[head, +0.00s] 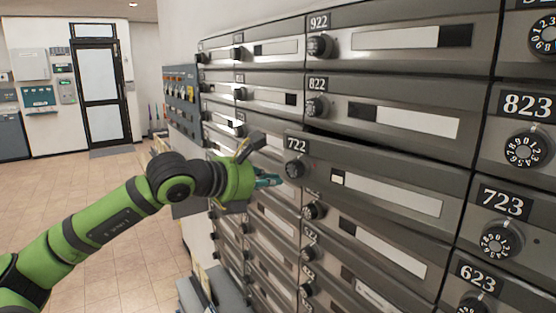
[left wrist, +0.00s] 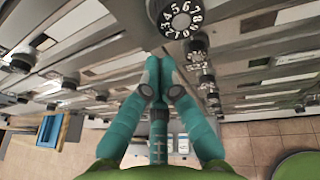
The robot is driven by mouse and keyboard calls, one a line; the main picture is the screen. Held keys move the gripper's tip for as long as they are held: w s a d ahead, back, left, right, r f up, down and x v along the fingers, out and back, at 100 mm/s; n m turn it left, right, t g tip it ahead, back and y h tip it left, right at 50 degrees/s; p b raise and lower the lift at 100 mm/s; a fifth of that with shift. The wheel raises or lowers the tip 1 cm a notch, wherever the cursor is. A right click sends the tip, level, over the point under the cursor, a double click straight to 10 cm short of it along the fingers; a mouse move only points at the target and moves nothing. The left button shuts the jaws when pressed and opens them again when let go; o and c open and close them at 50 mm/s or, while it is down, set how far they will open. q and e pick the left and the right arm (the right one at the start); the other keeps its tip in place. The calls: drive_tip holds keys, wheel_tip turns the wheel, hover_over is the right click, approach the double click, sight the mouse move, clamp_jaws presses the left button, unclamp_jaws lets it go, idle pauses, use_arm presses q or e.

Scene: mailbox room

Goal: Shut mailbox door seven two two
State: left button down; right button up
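The mailbox door 722 (head: 375,190) is a wide grey metal door with a numbered dial and a pale label strip. It stands a little out from the mailbox wall, with a dark gap along its top edge. My left gripper (head: 272,181) is at the door's left end, just left of and below its dial (head: 295,168). In the left wrist view, the teal fingers of my left gripper (left wrist: 159,68) are together at the tips with nothing seen between them. A dial (left wrist: 180,18) is just beyond the fingertips. Whether they touch the door cannot be told. My right gripper is out of view.
Door 822 (head: 390,119) above looks flush, and door 723 (head: 502,235) is to the right. More mailbox doors lie below. A grey ledge or box (head: 205,290) stands low at the left. Open tiled floor (head: 110,185) stretches to a far glass door (head: 102,90).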

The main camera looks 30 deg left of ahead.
use_arm(q)
drive_tip(key=shift+w+d+p, duration=0.25)
drive_tip(key=shift+w+p, duration=0.4)
drive_tip(key=shift+w, duration=0.45)
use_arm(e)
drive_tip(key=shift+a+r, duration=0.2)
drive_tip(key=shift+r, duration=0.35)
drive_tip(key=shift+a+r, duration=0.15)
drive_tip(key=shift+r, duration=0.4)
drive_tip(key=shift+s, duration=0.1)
